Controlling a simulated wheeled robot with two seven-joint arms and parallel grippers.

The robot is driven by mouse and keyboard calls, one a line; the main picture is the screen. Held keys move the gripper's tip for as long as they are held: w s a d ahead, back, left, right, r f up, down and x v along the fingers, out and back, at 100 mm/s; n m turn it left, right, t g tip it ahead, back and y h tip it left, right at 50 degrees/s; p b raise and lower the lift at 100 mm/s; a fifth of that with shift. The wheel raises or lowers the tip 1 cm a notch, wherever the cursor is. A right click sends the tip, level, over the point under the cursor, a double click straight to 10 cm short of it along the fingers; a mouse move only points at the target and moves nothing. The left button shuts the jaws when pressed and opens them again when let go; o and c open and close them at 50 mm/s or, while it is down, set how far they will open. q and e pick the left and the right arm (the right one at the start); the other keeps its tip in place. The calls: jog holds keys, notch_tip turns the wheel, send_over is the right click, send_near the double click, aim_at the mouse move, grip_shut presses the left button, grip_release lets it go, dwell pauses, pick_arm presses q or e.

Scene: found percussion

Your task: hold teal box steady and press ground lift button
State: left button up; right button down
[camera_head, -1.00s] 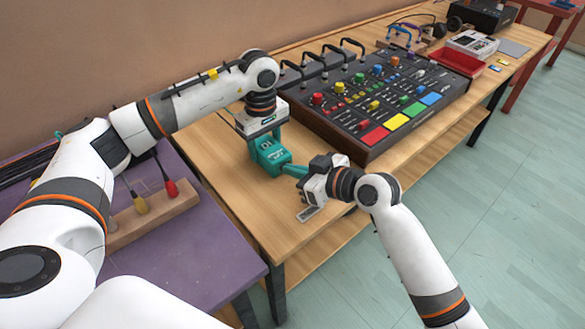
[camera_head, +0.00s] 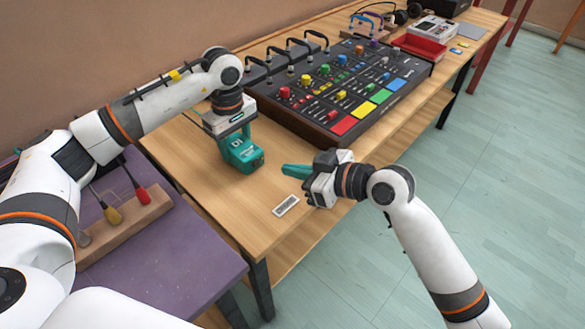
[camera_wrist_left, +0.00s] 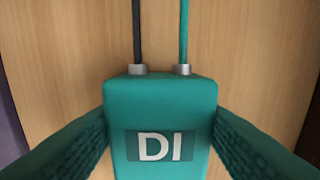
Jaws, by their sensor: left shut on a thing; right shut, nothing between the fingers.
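The teal box (camera_head: 243,158), marked DI, stands on the wooden table in the head view. It also fills the lower middle of the left wrist view (camera_wrist_left: 160,108). My left gripper (camera_head: 236,142) is above it, shut on it, with a teal finger along each side. My right gripper (camera_head: 290,170) is shut and empty. Its teal fingertips point left at the box's right end, with a clear gap between. The ground lift button cannot be made out in either view.
A dark cable (camera_wrist_left: 137,30) and a teal cable (camera_wrist_left: 184,30) run into the box's far end. A mixing console (camera_head: 330,95) stands behind on the right. A small striped label (camera_head: 287,206) lies near the front edge. A purple table (camera_head: 165,255) adjoins on the left.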

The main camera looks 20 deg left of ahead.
pick_arm(q)
jog(key=o, duration=1.2)
jog(key=shift+o, duration=0.2)
